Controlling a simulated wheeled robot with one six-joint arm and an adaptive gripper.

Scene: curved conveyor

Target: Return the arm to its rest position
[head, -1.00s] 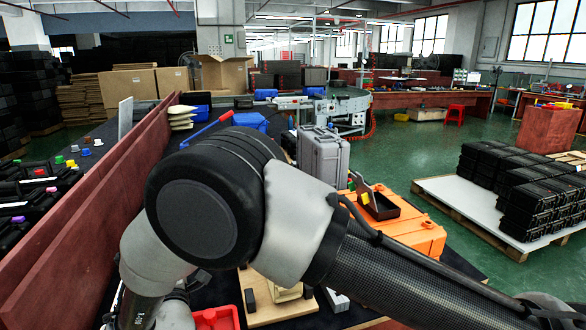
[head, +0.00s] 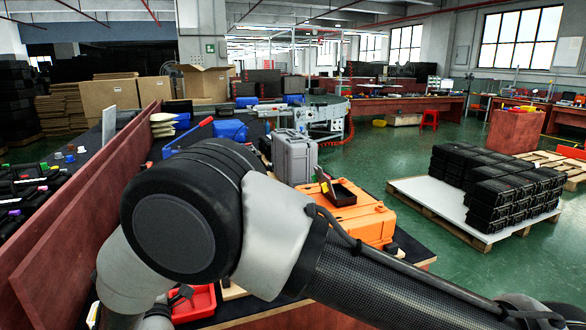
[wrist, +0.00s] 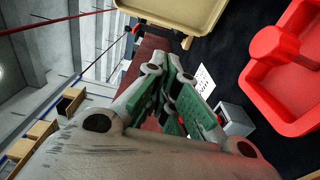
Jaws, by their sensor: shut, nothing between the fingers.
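My arm (head: 250,230) crosses the front of the head view, bent at a large black joint. My gripper (wrist: 168,105) shows only in the wrist view. Its green-padded fingers are together with nothing between them. Beyond the fingers in the wrist view are a dark table surface, a red tray (wrist: 262,85) at the right, a tan tray (wrist: 165,12) at the top and a small grey box (wrist: 233,120). The gripper looks clear of them, but its distance from the grey box is hard to tell.
An orange case (head: 355,215) and a grey case (head: 294,157) stand on the table beyond my arm. A dark red partition (head: 90,200) runs along the left. A pallet (head: 440,215) with black crates stands at the right. Green floor between is open.

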